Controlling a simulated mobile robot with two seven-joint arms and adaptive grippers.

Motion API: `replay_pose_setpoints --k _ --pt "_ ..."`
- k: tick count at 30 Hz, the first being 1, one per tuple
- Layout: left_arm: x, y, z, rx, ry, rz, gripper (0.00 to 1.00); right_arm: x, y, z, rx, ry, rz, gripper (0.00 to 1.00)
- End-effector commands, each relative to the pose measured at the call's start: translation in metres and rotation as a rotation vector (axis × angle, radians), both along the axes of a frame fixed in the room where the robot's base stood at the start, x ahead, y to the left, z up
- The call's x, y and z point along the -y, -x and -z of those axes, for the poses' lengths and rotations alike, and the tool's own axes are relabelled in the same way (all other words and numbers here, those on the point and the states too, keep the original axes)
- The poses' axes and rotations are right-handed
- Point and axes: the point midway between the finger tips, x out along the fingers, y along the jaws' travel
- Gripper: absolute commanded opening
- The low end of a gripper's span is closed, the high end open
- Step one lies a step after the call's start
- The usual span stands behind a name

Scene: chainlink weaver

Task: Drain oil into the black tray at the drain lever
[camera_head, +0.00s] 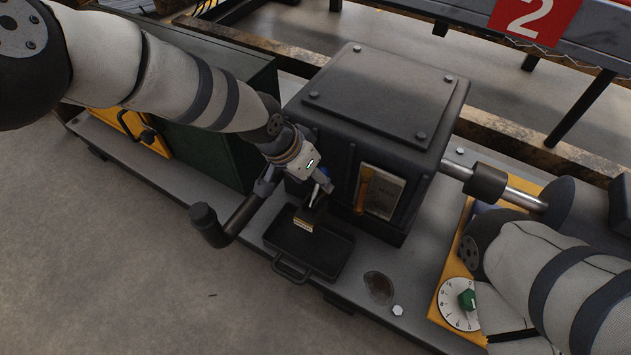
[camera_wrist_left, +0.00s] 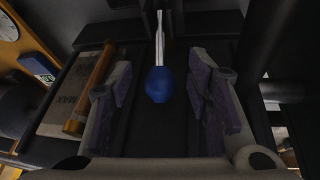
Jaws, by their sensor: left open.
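The drain lever is a silver rod (camera_wrist_left: 160,38) ending in a blue knob (camera_wrist_left: 156,85) in the left wrist view. The knob also shows at the housing's front in the head view (camera_head: 325,171). My left gripper (camera_head: 316,205) is open at the front of the dark housing, above the tray. In the wrist view its two purple-padded fingers (camera_wrist_left: 160,104) stand on either side of the knob, with gaps on both sides. The black tray (camera_head: 328,262) lies on the grey base below the gripper, its handle towards the front. No oil is visible in it. My right gripper is out of view.
The dark bolted housing (camera_head: 385,95) carries an orange sight tube (camera_head: 361,190) beside a label plate. A black bent pipe (camera_head: 228,226) is left of the tray. A dark stain (camera_head: 379,287) and a white dial (camera_head: 458,304) are to the right. Open floor lies in front.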

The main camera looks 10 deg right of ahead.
Motion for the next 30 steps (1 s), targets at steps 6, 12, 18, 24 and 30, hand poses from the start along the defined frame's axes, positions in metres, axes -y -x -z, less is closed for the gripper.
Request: replay_pose_setpoints --k 6,12,18,24,30 --pt "0.007 -0.004 0.02 0.0 0.0 0.001 0.46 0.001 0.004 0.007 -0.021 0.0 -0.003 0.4" --pt "0.008 -0.005 0.019 0.002 0.0 0.0 0.46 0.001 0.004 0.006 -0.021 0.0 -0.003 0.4" --pt "0.008 -0.005 0.019 0.001 0.0 0.0 0.07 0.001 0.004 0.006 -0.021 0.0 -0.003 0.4" --pt "0.008 -0.004 0.019 0.002 0.001 0.001 0.0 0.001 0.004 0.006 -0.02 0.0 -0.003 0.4" --pt "0.004 0.003 0.008 0.096 0.068 0.001 0.0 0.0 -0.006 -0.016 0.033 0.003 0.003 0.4"
